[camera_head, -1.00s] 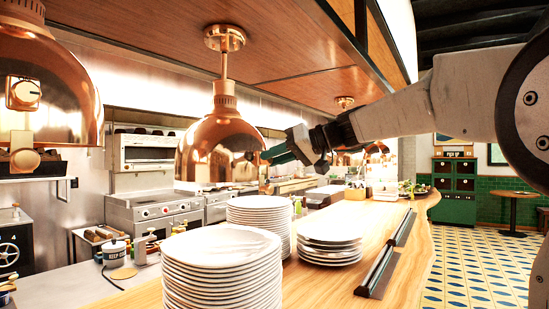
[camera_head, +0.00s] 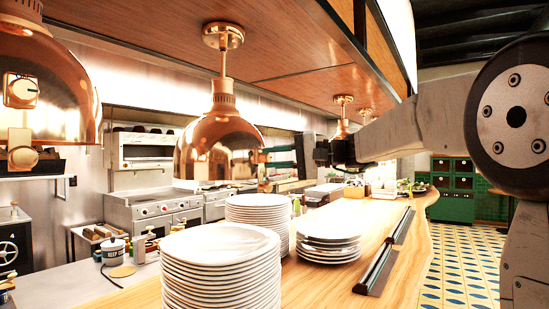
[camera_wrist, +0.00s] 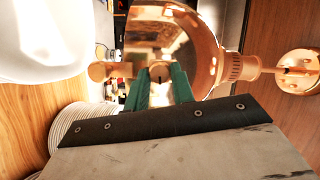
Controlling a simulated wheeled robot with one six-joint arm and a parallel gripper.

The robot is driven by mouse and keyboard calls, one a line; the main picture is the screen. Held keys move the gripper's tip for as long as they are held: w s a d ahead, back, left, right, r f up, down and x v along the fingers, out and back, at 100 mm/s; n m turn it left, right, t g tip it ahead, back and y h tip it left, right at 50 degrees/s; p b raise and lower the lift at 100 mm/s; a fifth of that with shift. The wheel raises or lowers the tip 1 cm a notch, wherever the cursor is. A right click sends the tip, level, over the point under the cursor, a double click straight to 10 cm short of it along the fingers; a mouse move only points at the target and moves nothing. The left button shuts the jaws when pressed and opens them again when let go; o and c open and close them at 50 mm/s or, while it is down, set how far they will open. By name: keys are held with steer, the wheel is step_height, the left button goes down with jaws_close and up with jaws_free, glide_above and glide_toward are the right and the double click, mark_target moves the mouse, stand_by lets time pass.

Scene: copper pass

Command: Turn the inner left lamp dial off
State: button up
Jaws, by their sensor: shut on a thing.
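The inner left lamp is the middle copper heat lamp (camera_head: 222,135), hanging from the ceiling panel over the counter. Its dial (camera_wrist: 159,73) shows in the wrist view as a small round copper knob with a dark slot, on the lamp's side between my green fingers. In the head view the dial is hidden behind my fingers. My gripper (camera_wrist: 158,88) is shut on the dial, one finger on each side of it; in the head view it reaches the lamp's right side (camera_head: 268,158). A copper knob (camera_wrist: 97,72) sits apart, left of the fingers in the wrist view.
Another copper lamp (camera_head: 70,100) with a pale dial (camera_head: 21,90) hangs at the left. More lamps (camera_head: 343,115) hang beyond my gripper. Plate stacks (camera_head: 222,270) stand on the wooden counter (camera_head: 330,285) below. A dark rail (camera_head: 385,255) runs along the counter's right part.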

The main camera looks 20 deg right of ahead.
steer(key=shift+m, duration=0.6)
steer(key=o, duration=1)
steer(key=shift+d, duration=0.1)
steer(key=v, duration=0.7)
steer(key=shift+s+d+f, duration=0.2)
steer(key=shift+d, duration=0.1)
